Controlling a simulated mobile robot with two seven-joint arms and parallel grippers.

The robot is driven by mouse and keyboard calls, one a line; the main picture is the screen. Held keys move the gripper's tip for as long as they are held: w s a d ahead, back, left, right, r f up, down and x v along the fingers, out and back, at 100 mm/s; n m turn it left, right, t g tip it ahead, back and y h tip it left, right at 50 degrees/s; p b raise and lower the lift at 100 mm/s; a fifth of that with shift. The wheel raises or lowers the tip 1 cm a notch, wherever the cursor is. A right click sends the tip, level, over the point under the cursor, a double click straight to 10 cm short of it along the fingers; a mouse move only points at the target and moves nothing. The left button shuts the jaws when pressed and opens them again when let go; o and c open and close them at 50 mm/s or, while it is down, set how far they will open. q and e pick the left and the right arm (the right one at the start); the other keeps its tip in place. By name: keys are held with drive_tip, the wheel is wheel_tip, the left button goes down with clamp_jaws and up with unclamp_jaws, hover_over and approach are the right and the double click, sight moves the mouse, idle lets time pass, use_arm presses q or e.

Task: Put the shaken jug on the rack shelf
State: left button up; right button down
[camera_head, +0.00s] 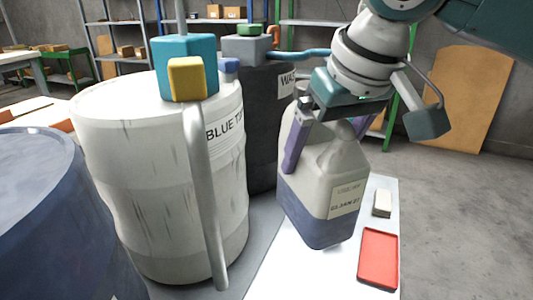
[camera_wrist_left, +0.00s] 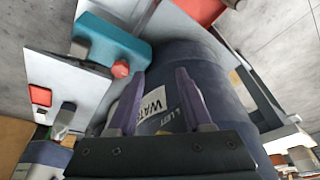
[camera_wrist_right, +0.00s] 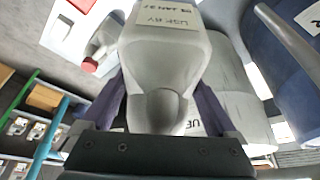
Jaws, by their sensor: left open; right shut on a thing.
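The jug (camera_head: 312,205) is pale grey with a darker blue lower part and a date label. My right gripper (camera_head: 325,138) is shut on the jug near its top, from above. In the right wrist view the jug (camera_wrist_right: 165,60) fills the space between the fingers. It is slightly tilted in the head view, over the white table; I cannot tell whether its base touches. My left gripper (camera_wrist_left: 158,100) is open, with a dark labelled drum behind its fingers; it is out of the head view. Metal rack shelves (camera_head: 125,22) stand at the back, some holding boxes.
A white drum (camera_head: 150,140) with a teal-and-yellow pump stands left of the jug. A dark drum (camera_head: 262,125) stands behind it, and a blue drum (camera_head: 50,220) at far left. Floor at right is clear.

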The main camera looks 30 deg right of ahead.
drive_tip(key=f+b, duration=0.1)
drive_tip(key=f, duration=0.1)
drive_tip(key=f+b, duration=0.1)
drive_tip(key=f, duration=0.1)
drive_tip(key=d+f+b, duration=0.1)
drive_tip(key=f, duration=0.1)
drive_tip(key=shift+w+f+b, duration=0.1)
drive_tip(key=shift+f+b, duration=0.25)
use_arm(q)
wheel_tip(320, 180, down, 14)
drive_tip(key=b, duration=0.8)
drive_tip(key=shift+b, duration=0.4)
use_arm(e)
wheel_tip(320, 180, down, 20)
drive_tip(key=shift+r, duration=0.2)
use_arm(q)
drive_tip(key=shift+f, duration=0.15)
use_arm(e)
drive_tip(key=shift+f, duration=0.15)
unclamp_jaws()
